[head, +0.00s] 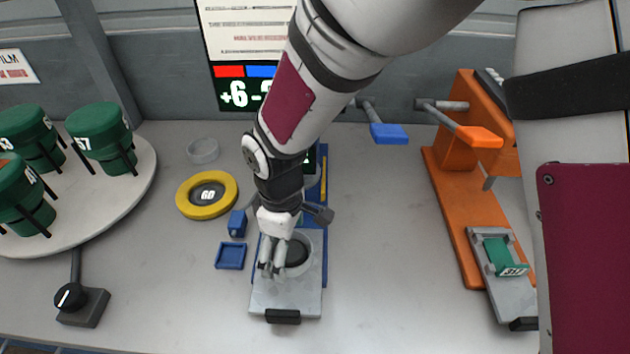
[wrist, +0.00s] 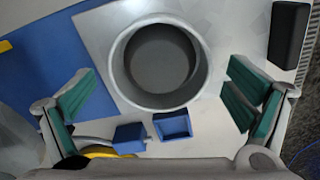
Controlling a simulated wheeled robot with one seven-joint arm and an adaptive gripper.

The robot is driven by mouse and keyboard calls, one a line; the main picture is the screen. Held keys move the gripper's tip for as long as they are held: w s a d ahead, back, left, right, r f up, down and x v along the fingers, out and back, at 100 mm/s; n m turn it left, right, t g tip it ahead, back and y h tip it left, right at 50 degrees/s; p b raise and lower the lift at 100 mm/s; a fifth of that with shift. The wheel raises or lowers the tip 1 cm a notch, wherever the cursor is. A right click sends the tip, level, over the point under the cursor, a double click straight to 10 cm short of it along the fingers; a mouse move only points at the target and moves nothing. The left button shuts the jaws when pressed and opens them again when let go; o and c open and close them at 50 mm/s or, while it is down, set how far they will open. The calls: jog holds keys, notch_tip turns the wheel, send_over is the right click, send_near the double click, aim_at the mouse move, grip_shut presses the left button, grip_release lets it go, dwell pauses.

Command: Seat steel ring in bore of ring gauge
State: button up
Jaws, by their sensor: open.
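A grey metal ring (head: 307,243) sits upright on the bare metal plate (head: 262,296) of a blue-based bench device. The wrist view shows this ring (wrist: 117,70) from above, with a grey floor inside it. My gripper (wrist: 165,95) is open, its green pads left and right of the ring with gaps. In the head view my gripper (head: 283,258) is over the plate and hides part of the ring. A yellow ring marked GO (head: 183,195), apparently the ring gauge, lies flat at the left. A second pale grey ring (head: 203,150) lies behind it.
A blue block (head: 237,224) and small blue tray (head: 230,256) are close left of the plate. A white turntable (head: 135,192) with green containers is far left; an orange fixture (head: 453,220) is right. Clear table (head: 385,230) lies between plate and fixture.

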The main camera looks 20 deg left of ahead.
jog(key=c, duration=1.5)
jog(key=shift+o, duration=0.2)
jog(key=shift+r, duration=0.1)
